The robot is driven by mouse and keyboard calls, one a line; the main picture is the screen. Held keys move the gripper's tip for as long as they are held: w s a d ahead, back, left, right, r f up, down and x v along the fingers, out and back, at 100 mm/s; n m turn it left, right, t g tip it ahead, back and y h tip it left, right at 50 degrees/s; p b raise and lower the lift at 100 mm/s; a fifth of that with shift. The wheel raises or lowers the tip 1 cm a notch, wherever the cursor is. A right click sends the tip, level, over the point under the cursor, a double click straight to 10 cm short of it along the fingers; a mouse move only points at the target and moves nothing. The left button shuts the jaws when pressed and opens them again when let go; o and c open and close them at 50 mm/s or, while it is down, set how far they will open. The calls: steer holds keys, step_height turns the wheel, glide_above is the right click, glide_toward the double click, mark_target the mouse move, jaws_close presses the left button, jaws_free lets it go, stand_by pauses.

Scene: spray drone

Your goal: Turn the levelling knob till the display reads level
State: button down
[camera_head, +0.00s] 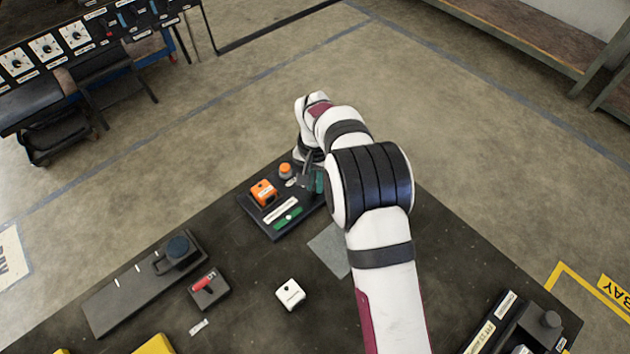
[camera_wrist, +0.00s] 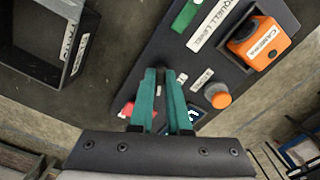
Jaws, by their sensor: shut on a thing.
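My gripper (camera_wrist: 167,76) has two teal fingers pointing down at the dark panel (camera_wrist: 262,78). They are close together with a narrow dark gap, shut on what I take to be the levelling knob, which the fingers mostly hide. A small dark display (camera_wrist: 196,113) with a pale cyan mark shows just right of the fingers, partly covered, and its reading is not clear. In the head view, my gripper (camera_head: 310,178) is at the right edge of the panel (camera_head: 262,222), and the display cannot be made out.
An orange box labelled camera (camera_wrist: 259,42) and an orange round knob or button (camera_wrist: 218,95) stand on the panel. A red part (camera_wrist: 127,109) is close left of the fingers. A red-handled switch (camera_head: 207,286) and white cube (camera_head: 290,294) stand on the table (camera_head: 250,327).

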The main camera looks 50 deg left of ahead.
mark_target(315, 185)
steer(key=c, duration=0.9)
jaws_free()
step_height(315, 185, up, 16)
steer(key=shift+f, duration=0.1)
